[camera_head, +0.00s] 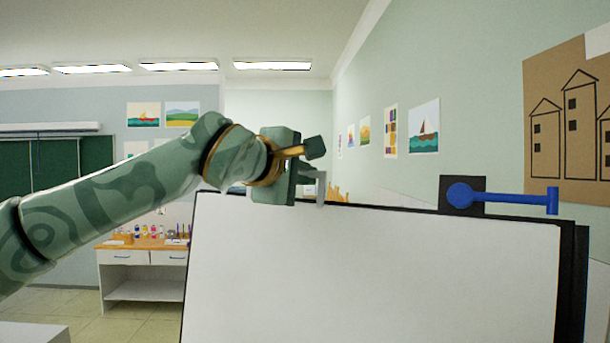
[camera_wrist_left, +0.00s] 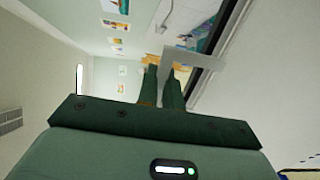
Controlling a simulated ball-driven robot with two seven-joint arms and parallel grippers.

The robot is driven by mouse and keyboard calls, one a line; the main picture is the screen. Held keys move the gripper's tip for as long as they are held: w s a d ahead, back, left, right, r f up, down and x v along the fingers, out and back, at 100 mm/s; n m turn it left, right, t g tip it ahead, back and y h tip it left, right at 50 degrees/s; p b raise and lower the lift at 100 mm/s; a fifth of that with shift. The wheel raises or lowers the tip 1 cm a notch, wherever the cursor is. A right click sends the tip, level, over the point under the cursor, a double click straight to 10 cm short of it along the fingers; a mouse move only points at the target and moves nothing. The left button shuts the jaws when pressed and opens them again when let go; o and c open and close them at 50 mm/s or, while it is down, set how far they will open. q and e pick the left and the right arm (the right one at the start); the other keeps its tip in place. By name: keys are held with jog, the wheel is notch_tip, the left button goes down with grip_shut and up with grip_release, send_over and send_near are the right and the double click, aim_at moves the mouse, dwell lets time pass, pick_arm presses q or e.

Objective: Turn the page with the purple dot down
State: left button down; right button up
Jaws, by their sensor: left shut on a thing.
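A flip chart with a blank white page (camera_head: 370,270) fills the lower right of the head view. No purple dot shows on it. My left gripper (camera_head: 304,178) is at the chart's top edge, left of its middle. It is shut on a light grey angled piece (camera_head: 321,188), which reaches down to the top edge of the board. In the wrist view the fingers (camera_wrist_left: 162,82) are close together at the end of this grey piece (camera_wrist_left: 195,59). Whether it is joined to a page I cannot tell. My right gripper is not in view.
A blue bar with a round end (camera_head: 505,197) sits on a black block (camera_head: 462,183) at the chart's top right. A wooden-topped cabinet (camera_head: 140,246) with paint jars stands behind, left of the chart.

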pick_arm(q)
jog(key=shift+s+a+f+b, duration=0.15)
jog(key=shift+s+a+b, duration=0.2)
jog(key=shift+s+b, duration=0.25)
jog(key=f+b+v, duration=0.1)
jog(key=b+v, duration=0.4)
jog(key=v, duration=0.2)
jog(key=shift+s+a+r, duration=0.2)
jog(key=shift+s+a, duration=0.15)
jog(key=shift+s, duration=0.05)
jog(key=shift+s+a+f+b, duration=0.2)
jog(key=shift+s+a+b, duration=0.2)
jog(key=shift+s+b, duration=0.25)
jog(key=c, duration=2.2)
grip_release()
jog(key=shift+s+a+f+b, duration=0.2)
jog(key=shift+s+a+b, duration=0.6)
jog(key=shift+s, duration=0.3)
jog(key=shift+s+a+f+b, duration=0.2)
jog(key=shift+s+a+b, duration=0.6)
jog(key=shift+s, duration=0.25)
jog(key=shift+f+b+v, duration=0.1)
jog(key=shift+b+v, duration=0.1)
jog(key=shift+v, duration=0.4)
jog(key=shift+f+b+v, duration=0.15)
jog(key=shift+v, duration=0.5)
